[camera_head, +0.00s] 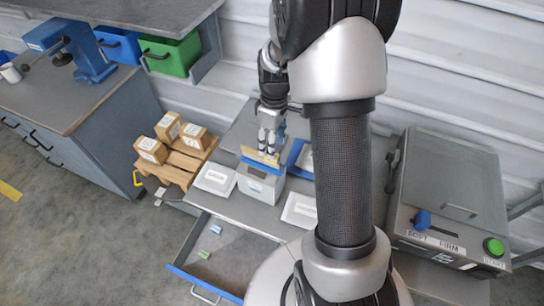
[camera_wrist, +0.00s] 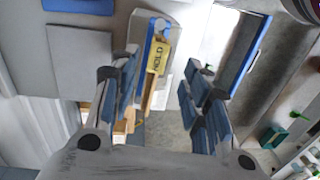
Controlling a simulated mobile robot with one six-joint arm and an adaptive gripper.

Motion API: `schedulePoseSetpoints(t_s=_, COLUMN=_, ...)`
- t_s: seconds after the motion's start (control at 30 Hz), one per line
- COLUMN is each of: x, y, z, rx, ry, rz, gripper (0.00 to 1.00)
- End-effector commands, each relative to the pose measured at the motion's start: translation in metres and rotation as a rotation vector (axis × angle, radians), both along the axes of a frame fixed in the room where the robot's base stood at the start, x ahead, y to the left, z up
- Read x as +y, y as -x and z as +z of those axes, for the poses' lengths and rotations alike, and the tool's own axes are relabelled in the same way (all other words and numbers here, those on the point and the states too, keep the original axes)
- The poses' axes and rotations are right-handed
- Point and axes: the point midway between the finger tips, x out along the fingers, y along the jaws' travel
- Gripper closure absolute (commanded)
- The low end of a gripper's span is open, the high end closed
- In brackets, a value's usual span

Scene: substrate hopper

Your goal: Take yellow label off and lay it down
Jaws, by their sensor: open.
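The yellow label (camera_wrist: 158,55), printed with "HOLD", is in the wrist view, against a narrow blue-edged part. How it is fastened there I cannot tell. My gripper (camera_wrist: 160,90) is open, its blue-padded fingers spread left and right, with the label beyond and between them, apart from both. In the head view my gripper (camera_head: 268,142) is just above a small grey box (camera_head: 259,186) with a blue edge on the bench. A tan-yellow strip shows at the fingertips there; whether it is the label is too small to tell.
White cards or trays (camera_head: 215,178) lie beside the box. An open drawer (camera_head: 226,254) with small green and blue pieces juts out below. A wooden pallet with cartons (camera_head: 168,126) stands left. A grey machine (camera_head: 450,190) with a green button stands right.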

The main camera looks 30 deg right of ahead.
Motion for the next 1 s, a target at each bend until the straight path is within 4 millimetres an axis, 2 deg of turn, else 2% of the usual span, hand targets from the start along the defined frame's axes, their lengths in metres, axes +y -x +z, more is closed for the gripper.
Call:
schedulePoseSetpoints(t_s=0.2, x=-0.003, y=0.005, z=-0.034, rx=0.005, ry=-0.002, rz=-0.001, gripper=0.57)
schedulePoseSetpoints(t_s=0.3, x=-0.003, y=0.005, z=-0.044, rx=0.003, ry=-0.001, rz=-0.001, gripper=0.57)
schedulePoseSetpoints(t_s=0.6, x=-0.003, y=0.005, z=-0.048, rx=0.0, ry=0.0, rz=-0.001, gripper=0.57)
schedulePoseSetpoints(t_s=1.0, x=-0.003, y=0.005, z=-0.048, rx=0.0, ry=0.0, rz=-0.001, gripper=0.84)
